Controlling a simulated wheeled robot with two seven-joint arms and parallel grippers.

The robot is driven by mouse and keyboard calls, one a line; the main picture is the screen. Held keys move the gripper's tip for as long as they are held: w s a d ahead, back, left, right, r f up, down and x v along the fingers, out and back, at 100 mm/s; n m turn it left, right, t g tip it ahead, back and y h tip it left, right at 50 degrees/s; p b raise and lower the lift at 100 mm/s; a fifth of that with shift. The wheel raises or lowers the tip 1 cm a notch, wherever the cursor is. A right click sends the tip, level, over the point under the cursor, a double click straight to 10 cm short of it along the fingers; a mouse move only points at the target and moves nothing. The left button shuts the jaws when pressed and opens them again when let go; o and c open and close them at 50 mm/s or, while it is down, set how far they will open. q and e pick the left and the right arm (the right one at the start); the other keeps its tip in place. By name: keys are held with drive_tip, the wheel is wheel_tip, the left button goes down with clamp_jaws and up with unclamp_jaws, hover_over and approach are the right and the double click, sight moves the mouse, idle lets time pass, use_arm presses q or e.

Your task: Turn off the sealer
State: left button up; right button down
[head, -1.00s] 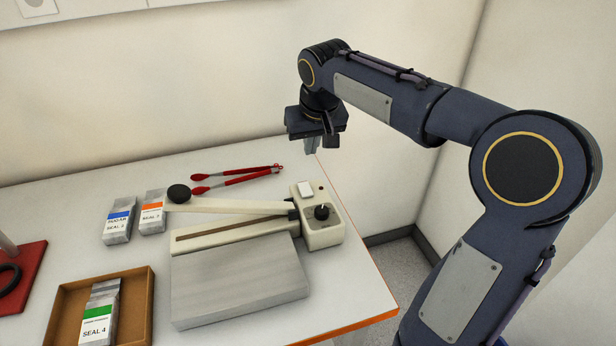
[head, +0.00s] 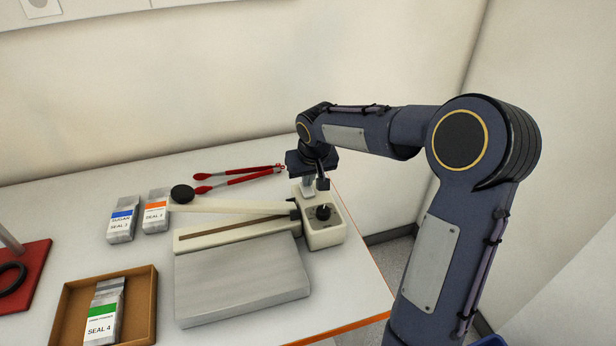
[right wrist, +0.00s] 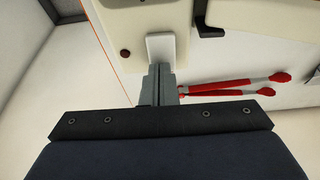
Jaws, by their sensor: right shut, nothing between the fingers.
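The sealer is a cream device with a long arm (head: 235,207) ending in a black round knob, a control box (head: 325,234) at its right end and a grey plate in front. A black dial (head: 323,212) sits on the box. The white switch (right wrist: 160,47) shows in the right wrist view, just beyond my fingertips. My right gripper (head: 308,193) is shut and empty, pointing down at the back of the control box. In the right wrist view its fingertips (right wrist: 159,68) are at the switch's near edge; I cannot tell whether they touch. My left gripper is not in view.
Red-handled tongs (head: 235,180) lie behind the sealer. Two sample bags (head: 123,222) stand to its left. A brown tray (head: 64,310) holds a bag labelled SEAL 4. A red base (head: 30,275) is at far left. The table's edge is close on the right.

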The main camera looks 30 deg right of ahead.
drive_tip(key=shift+w+g+p, duration=0.15)
drive_tip(key=shift+g+p, duration=0.15)
drive_tip(key=shift+p, duration=0.6)
drive_tip(key=shift+f+b, duration=0.25)
drive_tip(key=shift+b, duration=0.1)
drive_tip(key=shift+s, duration=0.45)
drive_tip(key=shift+s+a+b, duration=0.15)
drive_tip(key=shift+s+b, duration=0.25)
drive_tip(key=shift+r, duration=0.1)
